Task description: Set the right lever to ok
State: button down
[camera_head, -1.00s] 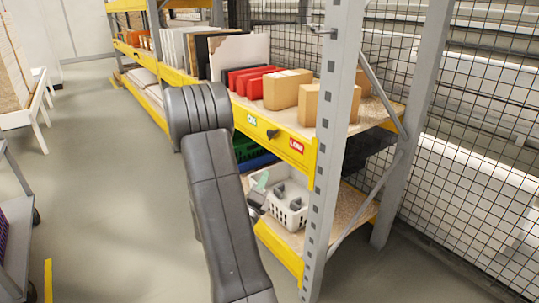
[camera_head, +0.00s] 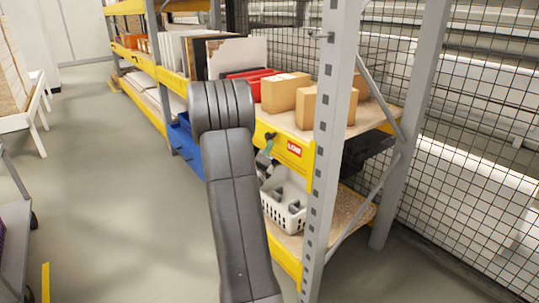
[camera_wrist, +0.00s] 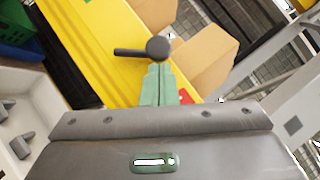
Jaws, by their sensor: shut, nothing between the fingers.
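The lever (camera_wrist: 157,47) is black, with a round hub and a short handle that points left in the wrist view. It sits on the yellow shelf beam (camera_head: 262,133), left of the red LOW label (camera_head: 294,149) in the head view. A red patch (camera_wrist: 186,97) of a label shows beside the fingers in the wrist view. The green OK label is hidden behind my arm in the head view. My gripper (camera_wrist: 158,72) has pale green fingers, shut and empty. Its tips are close to the hub; I cannot tell whether they touch it.
Cardboard boxes (camera_head: 286,91) and red bins (camera_head: 250,80) stand on the shelf above the beam. A white basket (camera_head: 284,214) with grey parts is on the lower shelf. A grey upright post (camera_head: 329,130) stands right of the label. The floor at left is open.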

aim_at(266, 138)
jog(key=shift+r, duration=0.1)
dwell(0.3)
jog(key=shift+r+n+y, duration=0.2)
jog(key=shift+n+y, duration=0.1)
jog(key=shift+n, duration=0.1)
jog(key=shift+w+r+p, duration=0.1)
jog(key=shift+p, duration=0.2)
jog(key=n+p, duration=0.1)
jog(key=r+n+g+y, duration=0.1)
jog(key=r+n+p, duration=0.1)
jog(key=shift+w+a+r+g+y+p, duration=0.25)
jog(key=shift+w+a+g+y+p, duration=0.05)
jog(key=shift+w+a+p, duration=0.1)
jog(key=w+a+r+n+g+p, duration=0.2)
jog(key=w+a+n+g+p, duration=0.2)
jog(key=p, duration=2.2)
jog(key=shift+w+a+n+g+p, duration=0.35)
jog(key=shift+w+n+g, duration=1.05)
jog(key=shift+n, duration=0.9)
jog(key=shift+s+r, duration=0.1)
